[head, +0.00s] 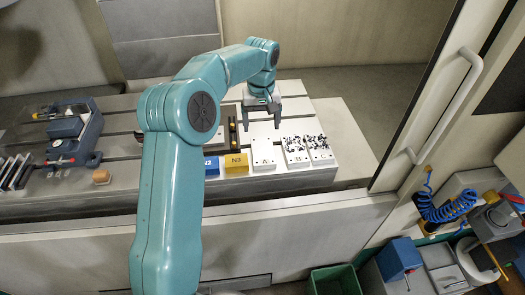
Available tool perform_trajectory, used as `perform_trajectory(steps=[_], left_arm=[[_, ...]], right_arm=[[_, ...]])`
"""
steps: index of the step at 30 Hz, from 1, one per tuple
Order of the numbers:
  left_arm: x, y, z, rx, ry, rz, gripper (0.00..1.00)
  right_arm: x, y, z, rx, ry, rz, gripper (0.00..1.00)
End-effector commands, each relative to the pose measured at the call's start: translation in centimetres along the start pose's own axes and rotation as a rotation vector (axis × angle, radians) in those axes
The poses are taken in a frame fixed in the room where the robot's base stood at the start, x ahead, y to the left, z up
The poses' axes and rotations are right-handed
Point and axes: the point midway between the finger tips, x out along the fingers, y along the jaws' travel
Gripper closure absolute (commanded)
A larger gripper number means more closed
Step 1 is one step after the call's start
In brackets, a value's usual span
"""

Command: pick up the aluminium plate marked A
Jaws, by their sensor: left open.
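A row of blocks and plates lies along the front of the slotted table. Three are pale, metal-looking plates: a bare one with small holes (263,155), then a middle one (295,155) and a right one (320,153), both strewn with dark chips. I cannot make out a letter A on any of them. My left gripper (262,119) is open, fingers pointing down, above and behind the bare plate. No plate is visibly held. My right gripper is not in view.
A yellow block marked N3 (236,164) and a blue block (211,166) sit left of the plates. A blue-grey vise-like device (75,135) stands at the left. A door frame with a handle (445,105) rises at the right. The table's right end is clear.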

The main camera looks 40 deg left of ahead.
Motion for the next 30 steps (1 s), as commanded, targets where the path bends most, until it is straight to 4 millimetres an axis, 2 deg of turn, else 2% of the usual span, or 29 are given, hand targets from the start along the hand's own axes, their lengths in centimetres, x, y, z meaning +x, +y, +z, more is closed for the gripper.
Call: perform_trajectory(steps=[3,6,13,21,29,30], left_arm=[[2.7,0.0,0.2,0.000,-0.005,-0.003,0.19],[4.2,0.0,0.1,0.000,-0.003,-0.002,0.19],[6.0,0.1,0.1,0.000,-0.005,-0.002,0.19],[10.0,0.3,0.0,0.000,-0.003,-0.002,0.19],[10.4,0.3,0.0,0.000,-0.001,0.000,0.19],[10.4,0.3,0.0,0.000,-0.001,0.000,0.29]], right_arm=[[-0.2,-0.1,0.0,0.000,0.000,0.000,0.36],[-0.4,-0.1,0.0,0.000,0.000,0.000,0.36],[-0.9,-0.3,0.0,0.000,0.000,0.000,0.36],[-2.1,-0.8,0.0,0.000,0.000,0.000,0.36],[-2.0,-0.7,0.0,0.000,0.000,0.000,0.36],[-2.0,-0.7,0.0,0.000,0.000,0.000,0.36]])
